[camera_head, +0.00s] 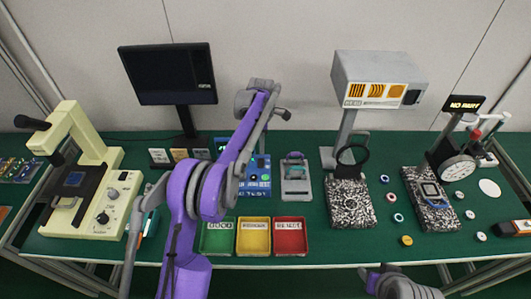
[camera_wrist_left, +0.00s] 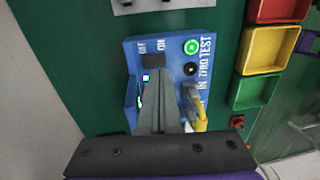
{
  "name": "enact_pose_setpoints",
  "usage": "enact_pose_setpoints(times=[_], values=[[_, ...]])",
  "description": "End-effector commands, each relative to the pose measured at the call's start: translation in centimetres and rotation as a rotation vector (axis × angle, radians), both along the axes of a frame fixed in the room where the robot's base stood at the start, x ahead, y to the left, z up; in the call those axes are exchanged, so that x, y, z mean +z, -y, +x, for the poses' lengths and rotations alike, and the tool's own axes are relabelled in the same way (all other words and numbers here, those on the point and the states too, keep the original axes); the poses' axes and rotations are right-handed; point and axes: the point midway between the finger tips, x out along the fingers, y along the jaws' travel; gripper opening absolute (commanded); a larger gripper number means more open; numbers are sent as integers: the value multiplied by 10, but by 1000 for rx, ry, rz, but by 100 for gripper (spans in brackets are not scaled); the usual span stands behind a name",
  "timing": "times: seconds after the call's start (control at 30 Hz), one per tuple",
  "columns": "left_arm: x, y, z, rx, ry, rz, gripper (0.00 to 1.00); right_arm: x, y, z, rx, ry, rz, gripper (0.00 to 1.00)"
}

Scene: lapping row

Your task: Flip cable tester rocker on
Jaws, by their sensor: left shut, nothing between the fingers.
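The blue cable tester (camera_head: 262,178) stands on the green bench, partly hidden behind my left arm in the head view. It also shows in the left wrist view (camera_wrist_left: 173,55). Its black rocker (camera_wrist_left: 153,60) lies beside the OFF and ON labels; I cannot tell which way it is tilted. My left gripper (camera_wrist_left: 156,74) is shut and empty, pointing down over the tester. Its fingertips overlap the rocker's near edge in the wrist view; contact is unclear. A round green TEST button (camera_wrist_left: 191,47) and a yellow cable plug (camera_wrist_left: 196,108) are beside the fingers.
Green (camera_head: 217,250), yellow (camera_head: 253,252) and red (camera_head: 290,252) trays sit in front of the tester. A grey device (camera_head: 296,190) stands just right of it. A monitor (camera_head: 168,75) stands behind; a cream microscope-like machine (camera_head: 85,200) is at left.

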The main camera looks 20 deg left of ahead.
Motion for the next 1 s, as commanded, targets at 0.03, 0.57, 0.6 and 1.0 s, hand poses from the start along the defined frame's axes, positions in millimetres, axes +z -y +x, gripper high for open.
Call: enact_pose_setpoints(times=[0.03, 0.57, 0.6, 1.0], values=[[12, 1, -1, -1, -1, 0, 0, -1, 0, 0, 0, -1, 0, 50], [82, 3, -5, -1, -1, 0, 0, 5, 0, 2, 0, 4, 0, 50], [82, 3, -5, -1, -1, 0, 0, 5, 0, 2, 0, 4, 0, 50], [81, 3, -5, -1, -1, 0, 0, 4, 0, 2, 0, 4, 0, 50]])
